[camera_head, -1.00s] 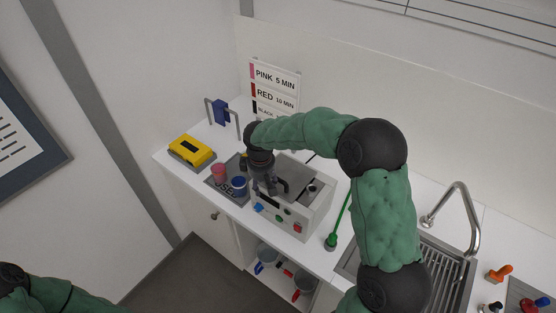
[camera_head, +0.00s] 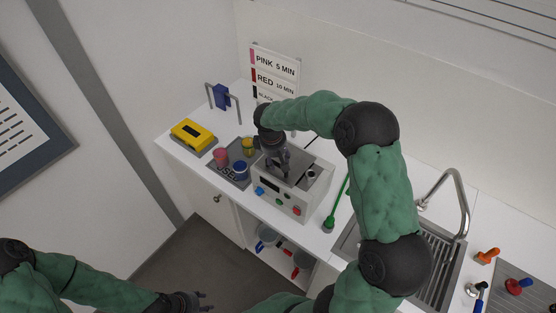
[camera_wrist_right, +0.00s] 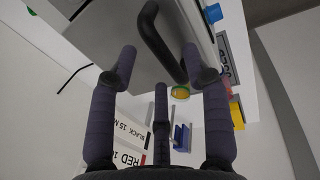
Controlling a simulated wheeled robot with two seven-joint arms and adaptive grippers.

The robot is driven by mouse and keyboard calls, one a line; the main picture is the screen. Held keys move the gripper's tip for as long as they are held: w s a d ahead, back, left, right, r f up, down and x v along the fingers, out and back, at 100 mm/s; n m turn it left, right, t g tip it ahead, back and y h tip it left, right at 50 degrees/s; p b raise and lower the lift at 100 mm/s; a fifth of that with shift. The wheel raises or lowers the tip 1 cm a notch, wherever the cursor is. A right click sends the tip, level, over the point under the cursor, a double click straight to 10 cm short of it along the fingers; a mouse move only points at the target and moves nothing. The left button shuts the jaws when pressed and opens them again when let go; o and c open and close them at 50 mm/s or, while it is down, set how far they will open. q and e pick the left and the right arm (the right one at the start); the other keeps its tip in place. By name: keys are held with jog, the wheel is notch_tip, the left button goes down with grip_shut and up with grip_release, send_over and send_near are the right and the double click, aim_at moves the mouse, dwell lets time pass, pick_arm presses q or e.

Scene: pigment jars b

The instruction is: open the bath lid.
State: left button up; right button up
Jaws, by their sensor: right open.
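The bath (camera_head: 278,200) is a white box with blue, green and red controls on its front, standing on the counter. Its grey metal lid (camera_wrist_right: 115,28) lies flat and shut on top. The lid's dark bar handle (camera_wrist_right: 152,35) shows in the right wrist view, between my right gripper's spread fingers. My right gripper (camera_head: 283,174) is open just above the lid, pointing down; I cannot tell whether it touches the handle. My left gripper (camera_head: 204,301) is low at the bottom of the head view, apart from the bath, with its fingers parted and empty.
Pink, blue (camera_head: 240,170) and yellow (camera_head: 248,147) jars stand on a dark mat left of the bath. A yellow box (camera_head: 193,135) sits further left. A green-handled tool (camera_head: 330,218) and the sink (camera_head: 432,268) are to the right. A sign stands behind.

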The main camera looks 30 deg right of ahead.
jog(key=shift+w+d+f, duration=0.1)
jog(key=shift+d+f, duration=0.05)
jog(key=shift+f, duration=0.65)
grip_shut()
